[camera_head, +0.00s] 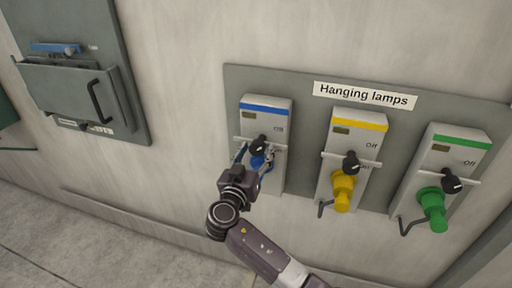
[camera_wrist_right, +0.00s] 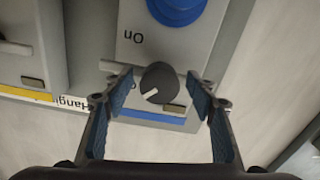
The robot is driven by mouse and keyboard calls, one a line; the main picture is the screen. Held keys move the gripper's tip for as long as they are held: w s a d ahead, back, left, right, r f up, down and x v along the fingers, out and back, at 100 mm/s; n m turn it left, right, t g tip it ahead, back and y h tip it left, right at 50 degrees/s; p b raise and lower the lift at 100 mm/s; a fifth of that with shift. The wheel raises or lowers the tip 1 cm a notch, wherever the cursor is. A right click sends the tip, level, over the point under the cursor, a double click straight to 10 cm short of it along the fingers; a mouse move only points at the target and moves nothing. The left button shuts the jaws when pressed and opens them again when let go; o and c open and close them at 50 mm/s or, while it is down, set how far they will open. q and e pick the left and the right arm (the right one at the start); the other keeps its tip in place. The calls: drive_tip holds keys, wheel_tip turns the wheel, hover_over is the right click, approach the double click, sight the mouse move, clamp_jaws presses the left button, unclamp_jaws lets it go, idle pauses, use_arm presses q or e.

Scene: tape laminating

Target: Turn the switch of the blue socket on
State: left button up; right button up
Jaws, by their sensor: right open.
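The blue socket (camera_head: 265,111) is a light grey box with a blue stripe, leftmost of three on the wall panel. Its switch (camera_head: 258,145) is a black round knob with a white pointer line. The switch also shows in the right wrist view (camera_wrist_right: 159,83), between my fingers. A blue plug (camera_wrist_right: 176,8) sits in the socket beside the switch. My right gripper (camera_head: 254,156) is at the blue socket, and it also shows in the wrist view (camera_wrist_right: 159,106). Its blue-padded fingers are open on either side of the knob, with visible gaps. My left gripper is not in view.
The yellow socket (camera_head: 358,122) and green socket (camera_head: 460,140), each with a black knob and plug, stand to the right under a "Hanging lamps" label (camera_head: 364,95). A grey box with a handle (camera_head: 76,88) is on the wall at left. The wall between is clear.

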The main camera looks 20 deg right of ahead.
drive_tip(key=shift+d, duration=0.1)
clamp_jaws()
idle(0.4)
